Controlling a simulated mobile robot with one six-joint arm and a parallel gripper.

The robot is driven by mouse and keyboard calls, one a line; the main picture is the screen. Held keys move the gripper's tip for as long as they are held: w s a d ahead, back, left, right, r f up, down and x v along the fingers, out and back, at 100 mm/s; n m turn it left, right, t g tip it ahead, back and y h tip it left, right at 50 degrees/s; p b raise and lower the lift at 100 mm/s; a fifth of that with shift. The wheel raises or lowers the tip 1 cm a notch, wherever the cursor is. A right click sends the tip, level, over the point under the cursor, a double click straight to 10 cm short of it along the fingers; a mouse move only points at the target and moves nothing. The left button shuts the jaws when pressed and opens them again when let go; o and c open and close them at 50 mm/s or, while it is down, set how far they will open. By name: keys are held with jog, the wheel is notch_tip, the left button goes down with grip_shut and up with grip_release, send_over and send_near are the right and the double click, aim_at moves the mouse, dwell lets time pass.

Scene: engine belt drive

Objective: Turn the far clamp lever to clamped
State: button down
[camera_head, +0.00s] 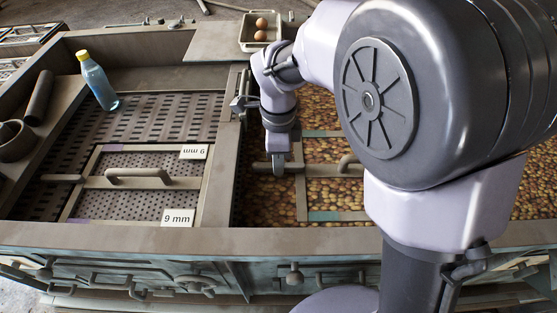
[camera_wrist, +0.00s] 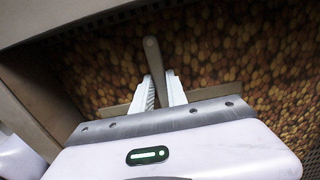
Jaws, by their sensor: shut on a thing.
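My gripper (camera_wrist: 160,92) is shut on a grey-brown clamp lever (camera_wrist: 153,60) in the wrist view. The lever's rounded end sticks out beyond the white fingertips. In the head view my gripper (camera_head: 278,165) points down at the lever (camera_head: 262,167), at the left side of the right-hand screen frame (camera_head: 301,190). The fingers and wrist hide much of the lever there. I cannot tell from these frames whether it is clamped. Brown round produce lies below and around the lever.
A left screen (camera_head: 125,200) carries "9 mm" labels (camera_head: 178,218) and a bar handle (camera_head: 140,176). Another handle (camera_head: 349,164) is right of my gripper. A blue bottle (camera_head: 98,82) stands at the back left. A tray (camera_head: 246,34) with two eggs is at the back.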

jog(key=shift+w+r, duration=0.1)
jog(key=c, duration=1.3)
grip_release()
notch_tip(320, 180, up, 17)
jog(key=p, duration=0.5)
jog(key=shift+r+p, duration=0.15)
jog(key=shift+p, duration=0.25)
